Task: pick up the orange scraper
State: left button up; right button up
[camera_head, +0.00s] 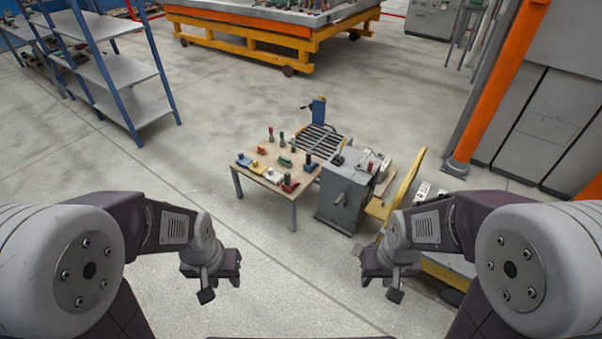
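Several small tools stand and lie on a small wooden-topped table (240,166) ahead of me, some distance away. A small orange-red piece (261,150) lies near its left back part, and a red piece (290,184) is near its front right corner. Both are too small to tell whether either is the orange scraper. My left gripper (206,294) hangs over the floor, in front of the table and to its left. My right gripper (394,293) hangs to the right, near the yellow frame. Neither touches a tool; their finger openings cannot be made out.
A grey cabinet (341,204) stands against the table's right side, with a slatted rack (319,139) behind. A yellow frame (404,183) is on the right, near my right arm. Blue shelving (120,75) stands at the back left. The floor (150,165) left of the table is clear.

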aim_at(261, 150)
jog(key=z, duration=1.85)
jog(key=u, duration=2.2)
jog(key=i+j+u, duration=0.25)
jog(key=i+u, duration=0.25)
jog(key=i, duration=0.75)
jog(key=i+l+u, duration=0.25)
jog(key=i+u, duration=0.2)
jog(key=i, duration=0.8)
jog(key=i+j+z, duration=0.15)
jog(key=i, duration=0.3)
jog(key=i+j+z, duration=0.15)
jog(key=i, duration=0.25)
jog(key=i+j+z, duration=0.15)
jog(key=i, duration=0.25)
